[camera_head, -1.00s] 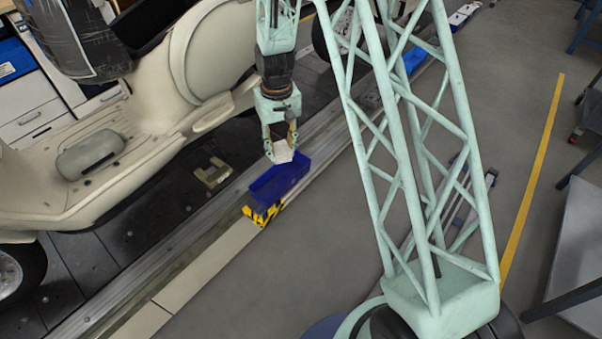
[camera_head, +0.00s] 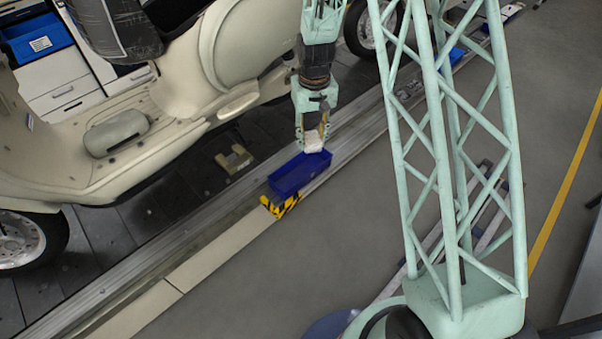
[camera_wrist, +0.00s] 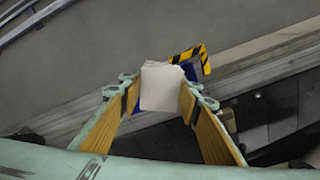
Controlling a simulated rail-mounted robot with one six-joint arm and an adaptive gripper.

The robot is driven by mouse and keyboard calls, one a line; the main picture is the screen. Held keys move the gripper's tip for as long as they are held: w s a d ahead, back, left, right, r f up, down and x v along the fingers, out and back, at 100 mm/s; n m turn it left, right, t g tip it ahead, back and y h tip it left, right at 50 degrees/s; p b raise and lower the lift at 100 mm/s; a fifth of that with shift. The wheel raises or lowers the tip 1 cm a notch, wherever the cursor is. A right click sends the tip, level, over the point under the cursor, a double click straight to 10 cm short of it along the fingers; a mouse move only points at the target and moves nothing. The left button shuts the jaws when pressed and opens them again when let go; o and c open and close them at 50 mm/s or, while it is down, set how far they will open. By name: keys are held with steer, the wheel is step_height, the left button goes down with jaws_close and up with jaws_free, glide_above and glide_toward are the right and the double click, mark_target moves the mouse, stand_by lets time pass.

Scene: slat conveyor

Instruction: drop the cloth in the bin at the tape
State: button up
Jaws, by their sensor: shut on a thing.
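My gripper (camera_head: 313,140) is shut on a folded white cloth (camera_head: 313,146), which hangs between its fingertips. The cloth also shows large between the fingers in the wrist view (camera_wrist: 161,87). In the head view the cloth appears at the far right end of a blue bin (camera_head: 300,173); the height between them is hard to judge. Black-and-yellow tape (camera_head: 280,206) lies at the bin's near end. In the wrist view the cloth hides most of the bin (camera_wrist: 189,72), and the tape (camera_wrist: 190,54) shows beyond it.
A cream scooter (camera_head: 175,110) stands on the dark slats left of the bin. A tan bracket-like part (camera_head: 234,158) lies on the slats nearby. A second blue bin (camera_head: 452,56) is farther along the rail.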

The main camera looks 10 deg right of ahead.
steer(key=w+f+n+p, duration=0.1)
steer(key=w+f+p, duration=0.3)
steer(key=f, duration=0.6)
steer(key=w+f+n+p, duration=0.1)
steer(key=w+f+p, duration=0.2)
steer(key=w+f, duration=0.6)
steer(key=shift+f+p, duration=0.35)
steer(key=shift+f, duration=0.15)
steer(key=shift+f+b, duration=0.7)
steer(key=shift+f, duration=2.15)
steer(key=o, duration=1.2)
steer(key=shift+c, duration=0.2)
steer(key=shift+r, duration=0.2)
